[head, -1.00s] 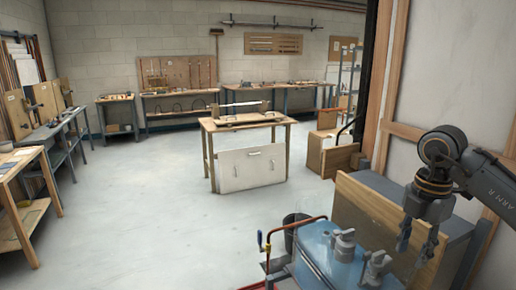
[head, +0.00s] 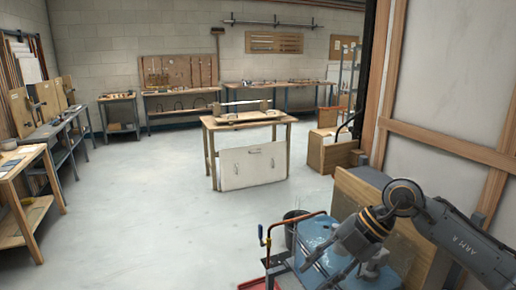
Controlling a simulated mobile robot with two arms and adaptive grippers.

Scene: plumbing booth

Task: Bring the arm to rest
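My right arm comes in from the right edge, bent at its elbow. Its gripper (head: 326,274) points down and to the left over the blue-topped surface (head: 318,232). The two fingers stand apart, with nothing visible between them. A grey metal fitting (head: 376,263) on the blue top is partly hidden behind the gripper. The second fitting cannot be seen now. My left gripper is not in view.
A wooden panel (head: 372,205) and framed wall stand close to my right arm. The floor (head: 150,220) is open around the central workbench (head: 248,121).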

